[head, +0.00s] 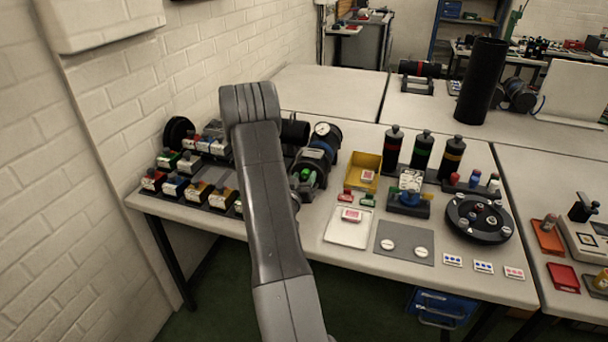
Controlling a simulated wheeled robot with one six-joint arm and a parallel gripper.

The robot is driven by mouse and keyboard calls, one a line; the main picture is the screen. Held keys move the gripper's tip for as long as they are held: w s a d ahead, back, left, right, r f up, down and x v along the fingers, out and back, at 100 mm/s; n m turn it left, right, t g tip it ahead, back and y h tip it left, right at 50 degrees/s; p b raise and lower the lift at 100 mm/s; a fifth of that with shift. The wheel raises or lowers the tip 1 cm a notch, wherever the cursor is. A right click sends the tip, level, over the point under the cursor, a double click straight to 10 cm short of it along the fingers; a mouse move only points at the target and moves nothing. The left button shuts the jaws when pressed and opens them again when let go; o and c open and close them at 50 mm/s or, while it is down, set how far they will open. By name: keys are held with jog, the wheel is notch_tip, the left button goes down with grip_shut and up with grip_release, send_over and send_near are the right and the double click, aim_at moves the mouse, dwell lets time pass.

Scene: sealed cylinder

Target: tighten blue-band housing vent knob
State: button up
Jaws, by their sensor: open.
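A dark cylindrical housing with a blue band (321,147) lies on its side on the table, just right of my arm. A round white-faced gauge (322,129) sits at its top. A green part (306,174) shows at its near end. I cannot pick out the vent knob for certain at this size. My arm rises through the middle of the head view and covers the area left of the housing. My gripper is not visible; it may be hidden behind the arm.
Several small blocks with colored knobs (190,164) stand at the left by the brick wall. A yellow bin (364,172), dark bottles (422,151) and a round black turntable (479,232) stand to the right. The table behind (329,90) has clear room.

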jog(key=shift+w+d, duration=0.1)
jog(key=shift+w, duration=0.3)
jog(key=shift+c, duration=0.3)
jog(key=c, duration=0.9)
jog(key=shift+f+b, duration=0.1)
jog(key=shift+b, duration=0.25)
